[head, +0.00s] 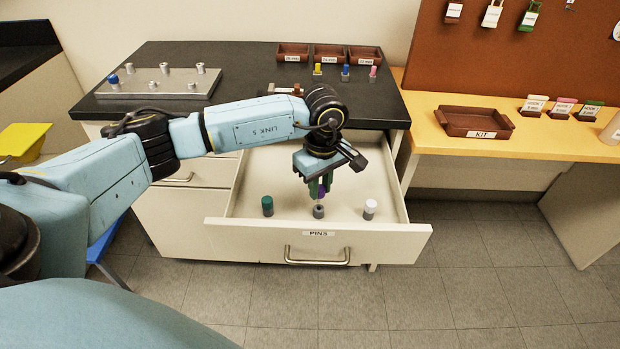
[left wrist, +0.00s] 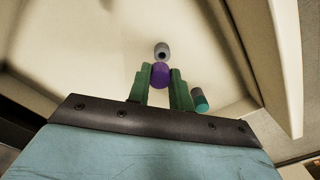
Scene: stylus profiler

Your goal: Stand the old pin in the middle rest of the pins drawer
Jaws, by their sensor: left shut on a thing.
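The old pin, with a purple head (head: 322,193), is held by my left gripper (head: 320,188), which is shut on it and points down into the open pins drawer (head: 328,240). The purple head also shows between the green fingers in the left wrist view (left wrist: 160,76). The middle rest (head: 318,212) is a grey cylinder just below the pin in the head view. Its dark hole shows open beyond the pin in the left wrist view (left wrist: 162,51). The pin's lower end is hard to make out. My right gripper is not in view.
A green-topped pin (head: 267,205) stands in the drawer left of the middle rest, and a white-topped one (head: 370,208) to its right. The drawer walls surround them. The black worktop (head: 240,70) behind holds a metal plate (head: 160,84) and small trays (head: 330,54).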

